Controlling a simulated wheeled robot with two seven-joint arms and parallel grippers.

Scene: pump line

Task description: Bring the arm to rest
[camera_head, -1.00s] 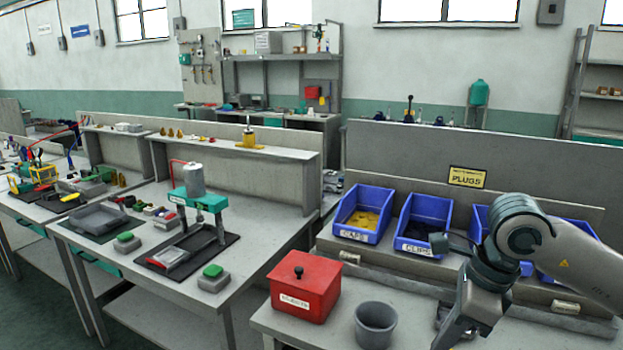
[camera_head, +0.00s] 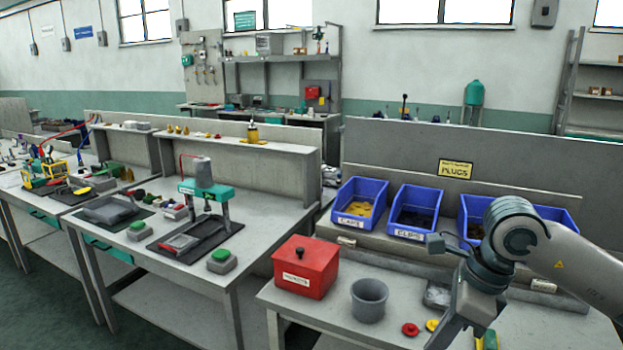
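My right arm (camera_head: 515,232) comes in from the right edge over the near right bench. Its wrist points down, and the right gripper (camera_head: 452,335) runs out of the bottom of the view. Its fingertips do not show, so I cannot tell whether it is open or holds anything. My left arm and gripper are not in view.
A red lidded box (camera_head: 305,268), a grey cup (camera_head: 369,300), a red disc (camera_head: 410,329) and a yellow disc (camera_head: 432,325) are on the bench (camera_head: 335,310). Blue bins (camera_head: 414,212) stand behind, partly hidden by my arm. A press (camera_head: 203,190) stands on the left bench.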

